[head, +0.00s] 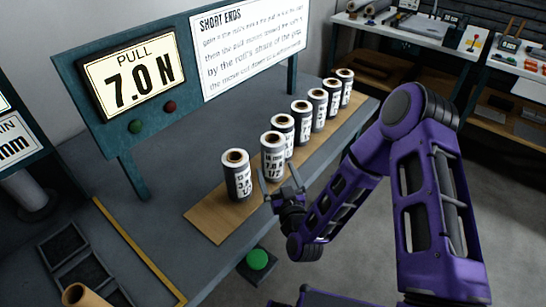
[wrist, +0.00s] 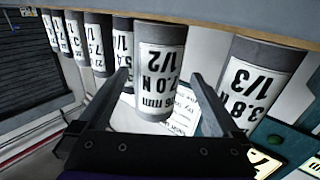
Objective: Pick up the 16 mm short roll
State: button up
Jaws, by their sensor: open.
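A row of grey rolls with white labels stands upright on a wooden board. The wrist view shows them upside down. The roll labelled 1/2 (wrist: 157,68) sits centrally ahead of my gripper (wrist: 163,78). Its label ends in "6 mm"; the first digit is hard to read. In the head view this roll (head: 272,153) is second from the near end and reads 7.0 N. My gripper (head: 280,183) is open and empty, its fingers pointing at the roll's lower part, apparently short of it. The nearest roll (head: 237,175), labelled 1/3, also shows at right (wrist: 262,85).
Several more rolls (head: 318,108) recede along the board (head: 215,220). Behind stands a panel reading PULL 7.0 N (head: 130,72) and a SHORT ENDS sign (head: 250,50). A green button (head: 257,260) is below the table edge. Black trays (head: 80,262) lie at left.

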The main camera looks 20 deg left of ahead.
aim_at(275, 164)
jog(key=shift+r+x, duration=0.2)
jog(key=shift+x, duration=2.15)
jog(key=shift+w+d+r, duration=0.1)
jog(key=c, duration=1.5)
